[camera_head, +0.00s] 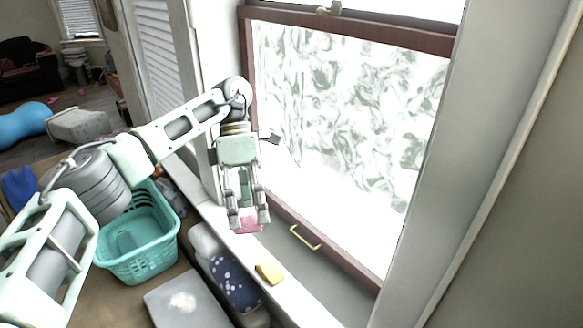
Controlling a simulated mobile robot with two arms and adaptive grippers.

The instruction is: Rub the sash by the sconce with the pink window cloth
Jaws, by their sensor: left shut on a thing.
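The window sash (275,203) has a dark red-brown frame around a pane with a whitish, smeared pattern. A small brass handle (304,238) sits at its bottom rail, and a latch shows at the top rail. My left gripper (248,219) reaches in from the left, pointing down, and is shut on the pink cloth (248,226). The cloth shows just below the fingertips, near the sash's lower left corner. I cannot tell whether it touches the sill or rail. No sconce is recognisable. My right gripper is not in view.
A yellow cloth or sponge (269,272) lies on the white sill ledge. A teal basket (147,262) stands below on the left, beside a grey flat panel (182,302) and a dark dotted roll (234,283). A blue rounded object (22,122) lies farther back on the floor.

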